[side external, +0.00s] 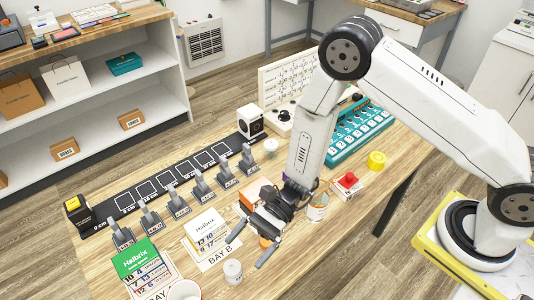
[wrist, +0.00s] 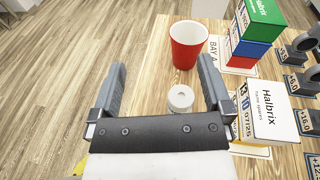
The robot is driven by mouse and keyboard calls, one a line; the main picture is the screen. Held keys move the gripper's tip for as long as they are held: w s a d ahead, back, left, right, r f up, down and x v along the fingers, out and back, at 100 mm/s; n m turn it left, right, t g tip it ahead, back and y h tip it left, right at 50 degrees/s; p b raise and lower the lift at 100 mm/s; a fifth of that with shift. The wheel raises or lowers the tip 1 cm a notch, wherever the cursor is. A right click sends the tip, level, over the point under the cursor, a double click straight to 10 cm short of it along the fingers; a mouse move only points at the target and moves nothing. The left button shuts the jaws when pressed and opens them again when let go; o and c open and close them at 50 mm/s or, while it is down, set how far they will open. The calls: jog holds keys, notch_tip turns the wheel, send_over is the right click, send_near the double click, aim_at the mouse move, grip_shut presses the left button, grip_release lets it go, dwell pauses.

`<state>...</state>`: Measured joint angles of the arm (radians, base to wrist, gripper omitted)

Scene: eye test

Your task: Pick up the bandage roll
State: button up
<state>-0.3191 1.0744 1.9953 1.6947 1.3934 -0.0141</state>
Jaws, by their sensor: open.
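The bandage roll (side external: 233,270) is a small white cylinder standing upright on the wooden table. In the side view it is just below and left of my gripper's fingertips. My gripper (side external: 248,253) is open and empty. In the wrist view, the roll (wrist: 180,98) shows its round top with a centre hole. There it lies between the two fingers of my gripper (wrist: 163,65), closer to the right finger. I cannot tell the exact height of the fingers above the table.
A red cup (wrist: 188,45) stands beyond the roll. A white Halbrix box (wrist: 268,110) stands right of the right finger, and a stack with a green top (wrist: 263,18) is behind it. A row of grey stands borders a black strip (side external: 98,219). The table edge is on the wrist view's left.

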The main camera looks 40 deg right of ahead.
aim_at(227, 271)
jog(key=f+m+t, duration=0.1)
jog(key=w+a+f+m+t+y, duration=0.2)
jog(key=t, duration=0.1)
jog(key=shift+w+f+m, duration=0.1)
jog(key=shift+w+m, duration=0.05)
jog(key=shift+m, duration=0.15)
jog(key=shift+f, duration=0.1)
jog(key=shift+f, duration=1.05)
jog(key=shift+f, duration=0.1)
jog(key=shift+f, duration=2.15)
jog(key=shift+a+f, duration=0.1)
jog(key=shift+a, duration=1.35)
jog(key=shift+w, duration=0.1)
